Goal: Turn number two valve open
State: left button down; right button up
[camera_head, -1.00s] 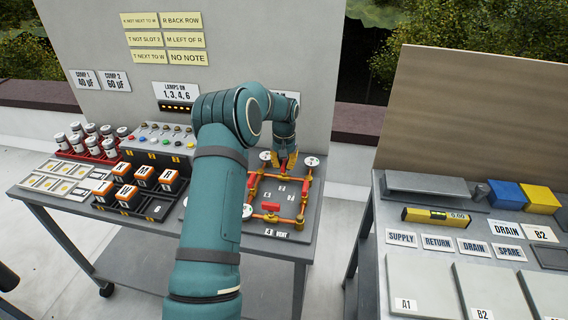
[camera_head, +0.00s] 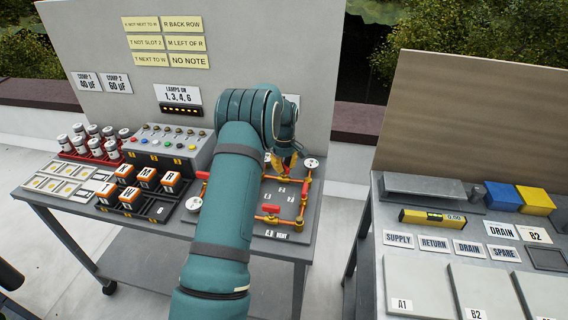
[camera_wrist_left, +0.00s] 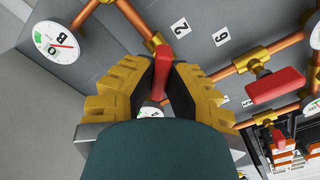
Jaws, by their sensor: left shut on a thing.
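My left gripper (camera_head: 285,167) is over the back of the valve board (camera_head: 285,200), with my arm covering the board's left part. In the left wrist view its yellow fingers (camera_wrist_left: 160,70) are closed on a red valve handle (camera_wrist_left: 163,52). This handle sits on a copper pipe beside the tag "2" (camera_wrist_left: 180,27). Another red handle (camera_wrist_left: 273,88) is to the right, apart from the gripper. My right gripper is not in view.
Gauge B (camera_wrist_left: 56,41) is left of the fingers in the left wrist view. Another red handle (camera_head: 271,209) is at the board's front. A lamp box (camera_head: 165,147) and orange lettered blocks (camera_head: 146,176) stand left of my arm. A second table (camera_head: 440,232) is at right.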

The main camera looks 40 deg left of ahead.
aim_at(284, 165)
pick_arm(q)
jog(key=n+p, duration=0.1)
jog(key=n, duration=0.2)
jog(key=shift+n, duration=0.4)
jog(key=shift+f+n+p, duration=0.1)
jog(key=shift+n+p, duration=0.4)
jog(key=shift+n, duration=1.2)
jog(key=shift+s, duration=0.1)
jog(key=c, duration=1)
grip_release()
notch_tip(284, 165, up, 12)
jog(key=shift+r, duration=0.1)
